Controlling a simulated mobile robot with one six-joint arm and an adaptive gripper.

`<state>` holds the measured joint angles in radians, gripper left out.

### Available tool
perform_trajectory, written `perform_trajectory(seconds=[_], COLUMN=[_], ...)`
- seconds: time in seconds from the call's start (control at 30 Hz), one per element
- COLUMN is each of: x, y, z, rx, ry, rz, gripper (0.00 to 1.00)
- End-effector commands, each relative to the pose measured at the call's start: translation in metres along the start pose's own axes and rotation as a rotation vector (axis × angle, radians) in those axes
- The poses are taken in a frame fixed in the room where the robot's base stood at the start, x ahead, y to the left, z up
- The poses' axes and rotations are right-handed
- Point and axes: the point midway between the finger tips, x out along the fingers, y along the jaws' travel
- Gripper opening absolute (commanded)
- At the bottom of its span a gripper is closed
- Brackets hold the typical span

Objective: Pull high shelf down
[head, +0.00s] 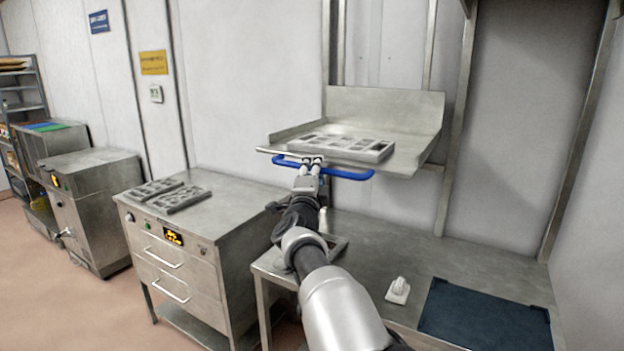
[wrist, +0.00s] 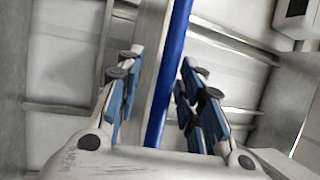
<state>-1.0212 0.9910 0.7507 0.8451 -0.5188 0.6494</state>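The high shelf (head: 385,108) is a grey metal shelf with a raised back, mounted on wall posts above a workbench. A blue bar handle (head: 345,174) runs along its front edge. My gripper (head: 312,161) is at the handle, near its middle. In the wrist view the blue handle (wrist: 168,80) passes between the two fingers of my gripper (wrist: 155,78). The blue-padded fingers are apart, with gaps visible on both sides of the bar, so the gripper looks open around it. A grey mould plate (head: 345,148) with several cavities lies on the shelf.
Below is a metal workbench (head: 465,262) with a dark blue mat (head: 485,315) and a small white object (head: 398,290). A drawer cabinet (head: 190,275) on the left carries two mould plates (head: 180,199). Wall posts (head: 460,110) flank the shelf.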

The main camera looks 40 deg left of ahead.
Motion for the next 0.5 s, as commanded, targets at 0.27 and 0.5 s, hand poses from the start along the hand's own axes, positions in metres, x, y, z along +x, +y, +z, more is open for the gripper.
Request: perform_trajectory(seconds=[0.27,0.5], x=[-0.021,-0.054], y=[-0.001,-0.001], z=[0.0,0.001], rx=[-0.001,0.0], ry=[-0.001,-0.002], rz=[0.002,0.001], gripper=[0.35,0.35])
